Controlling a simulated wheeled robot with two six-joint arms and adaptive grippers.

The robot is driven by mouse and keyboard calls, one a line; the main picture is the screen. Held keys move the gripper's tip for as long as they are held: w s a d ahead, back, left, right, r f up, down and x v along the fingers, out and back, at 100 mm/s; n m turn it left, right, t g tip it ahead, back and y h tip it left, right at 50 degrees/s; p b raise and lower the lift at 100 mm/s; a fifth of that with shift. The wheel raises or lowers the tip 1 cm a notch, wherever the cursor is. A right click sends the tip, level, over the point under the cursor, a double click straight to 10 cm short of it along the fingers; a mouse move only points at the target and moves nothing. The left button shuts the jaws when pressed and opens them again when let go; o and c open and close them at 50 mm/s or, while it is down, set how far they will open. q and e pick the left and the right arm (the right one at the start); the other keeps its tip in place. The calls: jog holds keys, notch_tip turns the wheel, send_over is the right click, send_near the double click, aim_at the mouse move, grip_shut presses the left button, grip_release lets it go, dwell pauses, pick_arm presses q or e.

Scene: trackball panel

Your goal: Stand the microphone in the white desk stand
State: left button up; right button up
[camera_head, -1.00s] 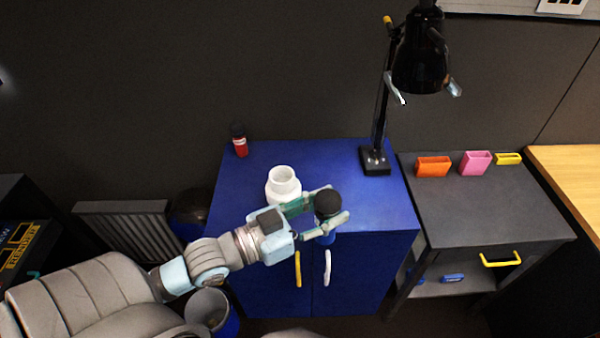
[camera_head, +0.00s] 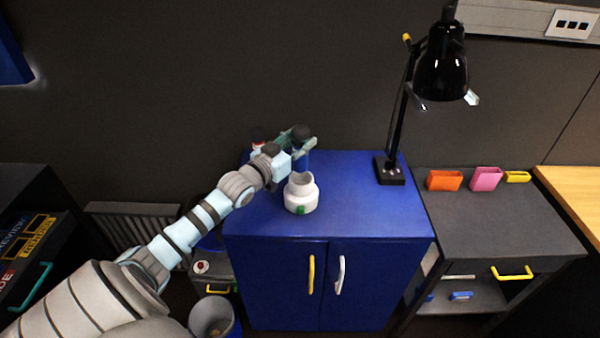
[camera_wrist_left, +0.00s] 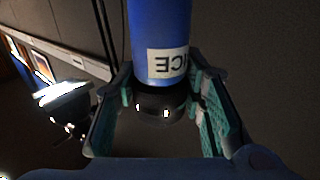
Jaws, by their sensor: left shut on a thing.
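The white desk stand (camera_head: 300,197) stands upright on the blue cabinet in the head view, with an open top and a green patch on its front. My left gripper (camera_head: 300,139) is behind it, near the cabinet's back edge, shut on the microphone (camera_head: 302,131). The microphone's dark round head shows at the fingers, and its blue body is partly hidden by them. In the left wrist view the blue body (camera_wrist_left: 158,35) carries a white label, and the green-padded fingers (camera_wrist_left: 160,100) lie on both sides of the dark part. The microphone is apart from the stand.
The blue cabinet top (camera_head: 350,215) is clear right of the stand. A black desk lamp (camera_head: 440,75) stands at its back right. A dark side table (camera_head: 500,220) holds orange, pink and yellow holders.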

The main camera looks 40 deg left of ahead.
aim_at(296, 168)
pick_arm(q)
jog(key=f+b, duration=0.1)
jog(key=f, duration=0.1)
jog(key=f+b, duration=0.2)
jog(key=f, duration=0.1)
jog(key=f+b, duration=0.1)
jog(key=f, duration=0.1)
jog(key=shift+w+f, duration=0.35)
jog(key=shift+f, duration=0.05)
jog(key=shift+f+b, duration=0.2)
jog(key=shift+b, duration=0.15)
jog(key=shift+s+r, duration=0.2)
jog(key=shift+r, duration=0.1)
jog(key=o, duration=0.9)
jog(key=shift+f, duration=0.25)
jog(key=o, duration=0.4)
jog(key=shift+w, duration=0.1)
jog(key=shift+r, duration=0.1)
pick_arm(e)
notch_tip(296, 168, down, 6)
jog(key=shift+s, duration=0.15)
